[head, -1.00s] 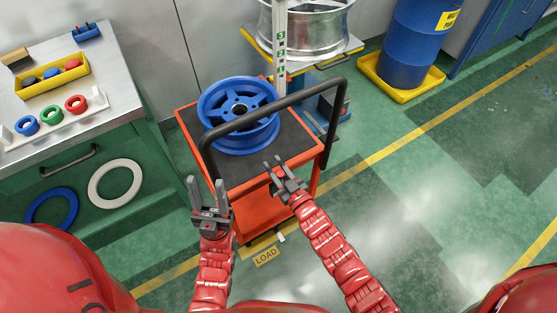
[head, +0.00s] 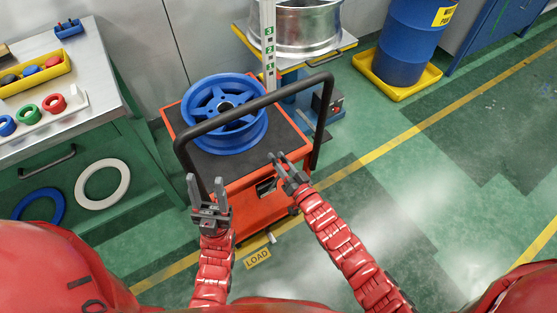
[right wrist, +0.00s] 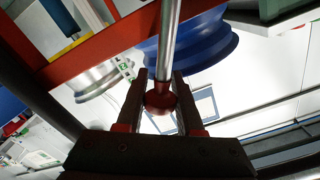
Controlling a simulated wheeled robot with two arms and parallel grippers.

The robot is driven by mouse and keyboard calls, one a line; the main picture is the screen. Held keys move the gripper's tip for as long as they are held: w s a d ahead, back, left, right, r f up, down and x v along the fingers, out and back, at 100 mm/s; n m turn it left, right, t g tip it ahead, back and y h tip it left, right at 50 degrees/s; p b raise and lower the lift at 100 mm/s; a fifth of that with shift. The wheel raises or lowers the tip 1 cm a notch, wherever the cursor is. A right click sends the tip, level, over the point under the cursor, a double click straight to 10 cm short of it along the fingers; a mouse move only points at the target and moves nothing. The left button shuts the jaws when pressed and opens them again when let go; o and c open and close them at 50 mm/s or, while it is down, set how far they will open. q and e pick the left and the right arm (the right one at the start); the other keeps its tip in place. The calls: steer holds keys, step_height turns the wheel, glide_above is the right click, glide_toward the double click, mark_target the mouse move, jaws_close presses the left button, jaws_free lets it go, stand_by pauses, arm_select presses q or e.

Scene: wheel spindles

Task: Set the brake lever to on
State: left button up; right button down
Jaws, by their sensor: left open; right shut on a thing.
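The brake lever shows in the right wrist view as a bare metal rod (right wrist: 170,40) ending in a red ball knob (right wrist: 160,98). My right gripper (right wrist: 158,80) is shut on the knob, one finger on each side. In the head view my right gripper (head: 277,158) is at the near right side of the red cart (head: 262,209), below its black handle; the lever cannot be made out there. My left gripper (head: 207,188) is open and empty, pointing up near the left end of the handle.
A blue wheel (head: 223,113) lies on the cart's dark top, partly behind the black handle (head: 250,106). A workbench (head: 112,85) stands on the left. A metal rim (head: 297,25) is on a stand behind. Green floor is clear at the right.

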steer(key=shift+d+f, duration=0.1)
steer(key=shift+f, duration=0.1)
steer(key=c, duration=0.6)
jaws_free()
steer(key=shift+r, duration=0.1)
steer(key=shift+o, duration=0.2)
steer(key=v, duration=1.7)
steer(key=shift+s, duration=0.2)
steer(key=shift+d, duration=0.1)
